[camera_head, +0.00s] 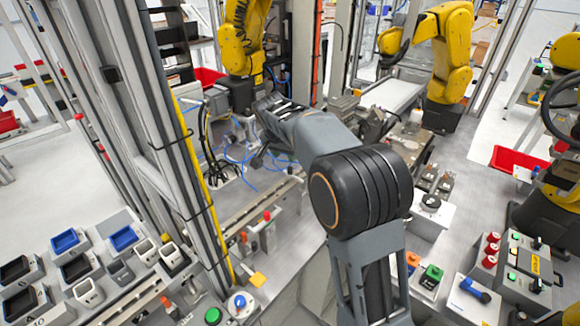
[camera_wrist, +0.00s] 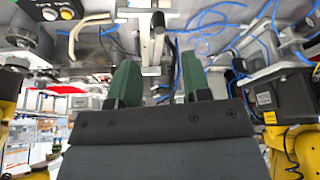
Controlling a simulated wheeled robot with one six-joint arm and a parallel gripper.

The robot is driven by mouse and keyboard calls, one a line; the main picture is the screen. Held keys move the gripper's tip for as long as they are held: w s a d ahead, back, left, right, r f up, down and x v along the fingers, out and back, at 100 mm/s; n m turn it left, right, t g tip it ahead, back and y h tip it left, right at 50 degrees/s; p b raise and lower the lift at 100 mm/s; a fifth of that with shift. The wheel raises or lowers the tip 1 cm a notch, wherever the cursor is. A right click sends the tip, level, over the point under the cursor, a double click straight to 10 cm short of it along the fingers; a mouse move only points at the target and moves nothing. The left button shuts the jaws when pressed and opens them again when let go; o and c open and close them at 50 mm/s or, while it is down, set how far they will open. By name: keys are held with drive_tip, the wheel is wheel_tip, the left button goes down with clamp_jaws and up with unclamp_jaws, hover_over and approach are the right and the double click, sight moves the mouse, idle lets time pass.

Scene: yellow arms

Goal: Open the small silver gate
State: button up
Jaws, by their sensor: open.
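My gripper (camera_wrist: 160,78) shows in the wrist view with two green fingers standing apart, open and with nothing held between them. A pale silver bar with a crosspiece (camera_wrist: 151,45) shows beyond and between the fingertips; I cannot tell whether it is the small silver gate or whether the fingers touch it. In the head view my grey arm reaches away into the machine cell, and its far end is among blue hoses, so the fingers are hard to make out. No part there is clearly recognisable as the gate.
Yellow robot arms (camera_head: 243,38) (camera_head: 452,55) stand beyond my arm. Blue hoses (camera_head: 232,160) lie loose around its far end. A tall metal frame with a yellow edge (camera_head: 205,190) stands to the left. Button boxes (camera_head: 516,268) and small trays (camera_head: 66,240) fill the near sides.

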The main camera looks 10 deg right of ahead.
sight(290, 167)
drive_tip(key=p+x, duration=0.1)
drive_tip(key=x, duration=0.7)
drive_tip(key=shift+w+f, duration=0.1)
drive_tip(key=shift+f, duration=0.05)
drive_tip(key=shift+c, duration=0.3)
clamp_jaws()
